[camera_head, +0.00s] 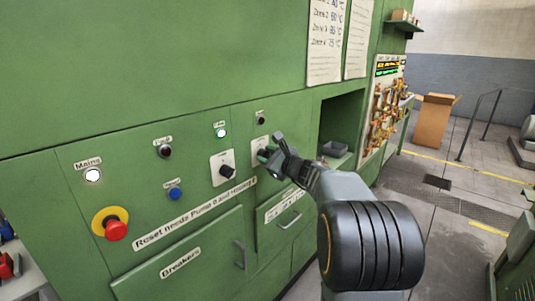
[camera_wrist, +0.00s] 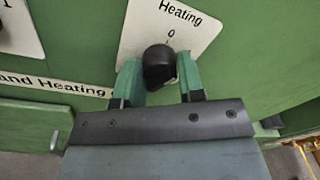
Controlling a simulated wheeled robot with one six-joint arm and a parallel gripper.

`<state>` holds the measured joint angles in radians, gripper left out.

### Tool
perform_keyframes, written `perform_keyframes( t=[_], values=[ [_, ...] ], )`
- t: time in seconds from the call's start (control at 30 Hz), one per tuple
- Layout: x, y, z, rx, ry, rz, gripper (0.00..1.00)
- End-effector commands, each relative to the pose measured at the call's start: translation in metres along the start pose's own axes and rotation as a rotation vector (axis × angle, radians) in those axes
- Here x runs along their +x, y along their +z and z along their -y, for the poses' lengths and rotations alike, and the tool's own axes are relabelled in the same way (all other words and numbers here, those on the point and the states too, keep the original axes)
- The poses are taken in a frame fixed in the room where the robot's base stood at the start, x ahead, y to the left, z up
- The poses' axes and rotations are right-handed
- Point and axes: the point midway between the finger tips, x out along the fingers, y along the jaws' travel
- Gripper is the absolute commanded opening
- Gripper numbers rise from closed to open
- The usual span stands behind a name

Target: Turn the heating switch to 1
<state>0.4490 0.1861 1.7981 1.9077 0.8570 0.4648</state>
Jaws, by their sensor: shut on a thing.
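The heating switch is a black knob (camera_wrist: 157,66) on a white plate (camera_wrist: 186,22) marked "Heating" with a 0 above the knob in the wrist view. The plate's edge also shows in the head view (camera_head: 259,145), but there my gripper hides the knob. My gripper (camera_wrist: 160,74) has its two green fingers on either side of the knob and is shut on it. In the head view my gripper (camera_head: 268,155) is against the green panel. The knob's pointer direction is hard to tell.
Left of the gripper, the panel (camera_head: 60,240) carries another black rotary switch (camera_head: 227,171), a blue button (camera_head: 174,194), a red emergency stop (camera_head: 116,230) and a lit white Mains lamp (camera_head: 93,175).

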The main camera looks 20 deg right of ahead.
Motion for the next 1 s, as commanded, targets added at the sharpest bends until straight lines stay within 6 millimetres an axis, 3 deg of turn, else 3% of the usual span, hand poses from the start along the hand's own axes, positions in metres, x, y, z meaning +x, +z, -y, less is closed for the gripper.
perform_keyframes(
  t=[0.5,1.0],
  values=[
    [0.0002,0.0017,0.0004,0.447,0.037,-0.026,0.12],
    [0.0003,-0.0004,-0.0008,0.646,0.051,-0.036,0.12]
  ],
)
